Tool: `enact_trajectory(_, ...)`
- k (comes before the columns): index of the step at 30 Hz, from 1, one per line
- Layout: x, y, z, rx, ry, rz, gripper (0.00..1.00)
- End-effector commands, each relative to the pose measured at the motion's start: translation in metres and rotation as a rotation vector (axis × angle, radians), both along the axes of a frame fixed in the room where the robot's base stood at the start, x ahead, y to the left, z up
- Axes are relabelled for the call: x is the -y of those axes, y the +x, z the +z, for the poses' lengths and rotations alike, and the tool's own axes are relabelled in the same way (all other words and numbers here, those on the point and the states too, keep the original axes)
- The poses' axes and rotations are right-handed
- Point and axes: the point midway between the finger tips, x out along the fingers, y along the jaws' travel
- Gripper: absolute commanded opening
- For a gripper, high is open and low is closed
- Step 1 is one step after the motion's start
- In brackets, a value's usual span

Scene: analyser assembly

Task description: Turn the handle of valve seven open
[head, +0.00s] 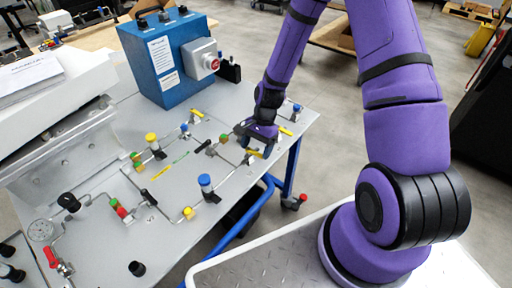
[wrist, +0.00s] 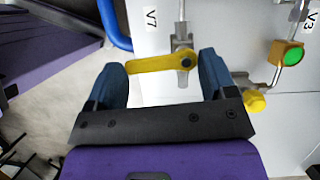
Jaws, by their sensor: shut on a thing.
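The valve seven handle (wrist: 152,65) is a flat yellow lever in the wrist view. It runs left from its round pivot on the grey valve body (wrist: 183,42), across the pipe line, below the label V7 (wrist: 151,18). My gripper (wrist: 164,80) has its two blue fingers on either side of the handle, one by the lever's free end and one just right of the pivot. It is shut on the handle lengthwise. In the head view my gripper (head: 256,142) is low over the right part of the panel, and it hides most of this valve.
A green-capped fitting (wrist: 288,54) and a yellow knob (wrist: 254,101) sit close right of my gripper. A blue-capped valve (head: 205,183) stands nearby on the grey panel. A blue box (head: 165,60) stands at the back. Open floor lies beyond the panel's right edge.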

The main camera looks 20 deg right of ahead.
Motion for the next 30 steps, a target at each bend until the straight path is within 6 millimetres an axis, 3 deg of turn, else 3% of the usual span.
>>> enact_trajectory(30, 0.005, 0.024, 0.000, 0.002, -0.002, 0.916, 0.54)
